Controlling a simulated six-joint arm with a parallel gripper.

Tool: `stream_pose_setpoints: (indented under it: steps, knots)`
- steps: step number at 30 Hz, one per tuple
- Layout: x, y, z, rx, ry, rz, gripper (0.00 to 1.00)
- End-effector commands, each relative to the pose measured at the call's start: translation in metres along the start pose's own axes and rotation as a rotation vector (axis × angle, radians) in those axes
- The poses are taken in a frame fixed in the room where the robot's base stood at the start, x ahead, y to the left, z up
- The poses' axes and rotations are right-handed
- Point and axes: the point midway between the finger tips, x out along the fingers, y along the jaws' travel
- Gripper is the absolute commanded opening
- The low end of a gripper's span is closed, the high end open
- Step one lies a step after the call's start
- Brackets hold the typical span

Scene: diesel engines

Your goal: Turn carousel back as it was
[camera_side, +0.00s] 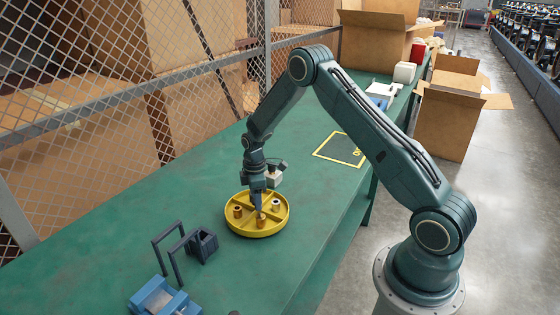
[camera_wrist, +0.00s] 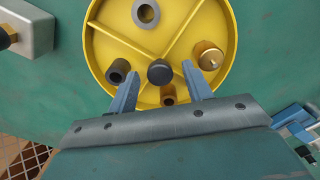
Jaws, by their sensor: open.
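The yellow carousel (camera_side: 262,234) is a round tray with a raised rim and dividers, lying on the green table. In the wrist view, the carousel (camera_wrist: 182,14) has a dark round knob (camera_wrist: 160,72) at its hub. A grey ring (camera_wrist: 146,12), a dark bushing (camera_wrist: 118,70), a brass part (camera_wrist: 210,56) and a copper bushing (camera_wrist: 168,95) stand in its compartments. My gripper (camera_side: 258,205) points down over the carousel. In the wrist view, my gripper (camera_wrist: 160,68) is open, its fingers on either side of the knob. I cannot tell whether they touch anything.
A dark frame stand (camera_side: 184,250) and a blue fixture (camera_side: 160,298) are at the front left. A yellow-edged dark mat (camera_side: 342,149) lies farther back. A mesh fence (camera_side: 200,75) borders the table.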

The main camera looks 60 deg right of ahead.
Motion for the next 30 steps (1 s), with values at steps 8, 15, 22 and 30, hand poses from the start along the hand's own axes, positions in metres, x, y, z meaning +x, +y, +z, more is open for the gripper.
stream_pose_setpoints:
  steps: [8, 15, 22, 30]
  knots:
    - [-0.0002, 0.0, 0.0, 0.0, 0.0, 0.0, 0.3]
    - [-0.0004, -0.0001, 0.0, 0.0, 0.0, 0.0, 0.0]
    - [-0.0006, -0.0001, 0.0, 0.008, 0.0, -0.001, 0.0]
    - [-0.0006, -0.0001, 0.0, 0.057, 0.0, -0.001, 0.0]
